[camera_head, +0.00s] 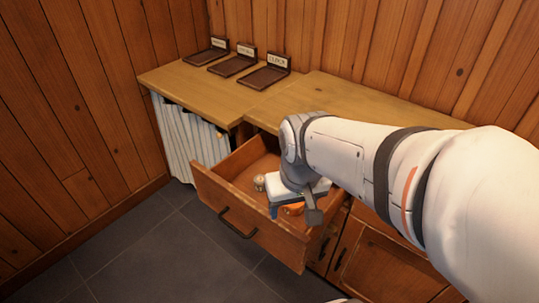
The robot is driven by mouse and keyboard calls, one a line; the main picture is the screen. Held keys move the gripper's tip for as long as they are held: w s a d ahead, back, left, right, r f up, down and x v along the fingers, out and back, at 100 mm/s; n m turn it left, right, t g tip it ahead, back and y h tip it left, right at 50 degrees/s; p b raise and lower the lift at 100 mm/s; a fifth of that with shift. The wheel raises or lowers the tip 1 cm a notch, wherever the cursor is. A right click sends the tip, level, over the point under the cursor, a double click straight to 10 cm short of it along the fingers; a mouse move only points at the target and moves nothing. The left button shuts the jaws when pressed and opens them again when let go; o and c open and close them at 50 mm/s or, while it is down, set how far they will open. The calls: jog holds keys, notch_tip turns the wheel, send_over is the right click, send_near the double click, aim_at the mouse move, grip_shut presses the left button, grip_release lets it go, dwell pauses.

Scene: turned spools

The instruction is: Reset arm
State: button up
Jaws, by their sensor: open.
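My arm reaches in from the right, and my gripper (294,208) is over an open wooden drawer (220,196). The gripper points down into the drawer, with its fingers partly hidden by the wrist. Below and beside it in the drawer are a small round pale object (259,183) and an orange piece (293,209). I cannot tell whether the gripper touches the orange piece.
The drawer sticks out from a wooden counter (345,99) and has a dark handle (237,224). Several dark trays with labels, one of them at the right (264,78), stand on the counter's back left. A pale curtain (187,135) hangs below. Tiled floor (130,245) is clear at left.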

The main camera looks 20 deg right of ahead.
jog(key=shift+s, duration=0.3)
